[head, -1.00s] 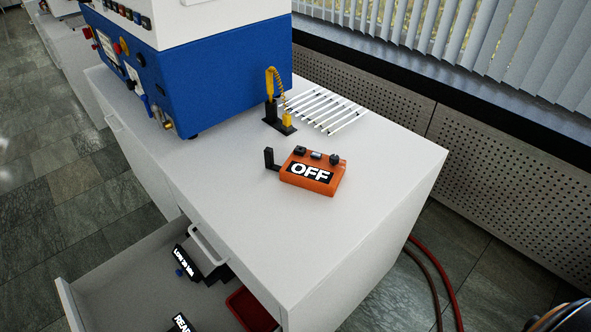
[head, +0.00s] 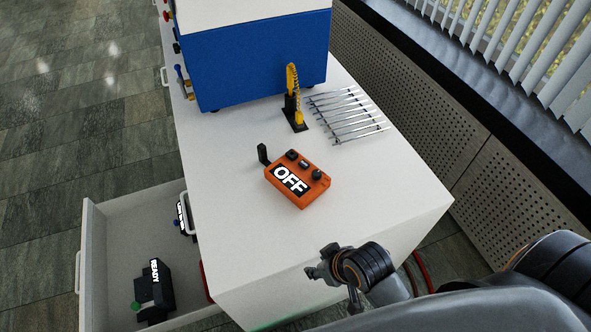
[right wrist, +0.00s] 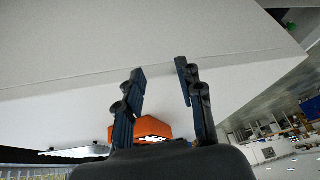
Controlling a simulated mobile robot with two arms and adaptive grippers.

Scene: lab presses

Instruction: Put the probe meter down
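An orange box-shaped meter (head: 297,179) with a black "OFF" display and several dark knobs sits on the white bench top (head: 235,215); it looks like the probe meter. A black upright piece stands at its left corner. Its orange body also shows behind the fingers in the right wrist view (right wrist: 152,129), partly hidden. My right gripper (head: 318,264) is near the bench's front right edge, in front of the meter and apart from it. Its fingers are spread with nothing between them in the right wrist view (right wrist: 161,75). My left gripper is not in view.
A yellow coiled probe on a black stand (head: 295,100) and several thin metal rods (head: 347,115) lie behind the meter. A blue machine (head: 265,60) stands at the back. An open drawer (head: 105,270) holds a black "READY" device (head: 155,290).

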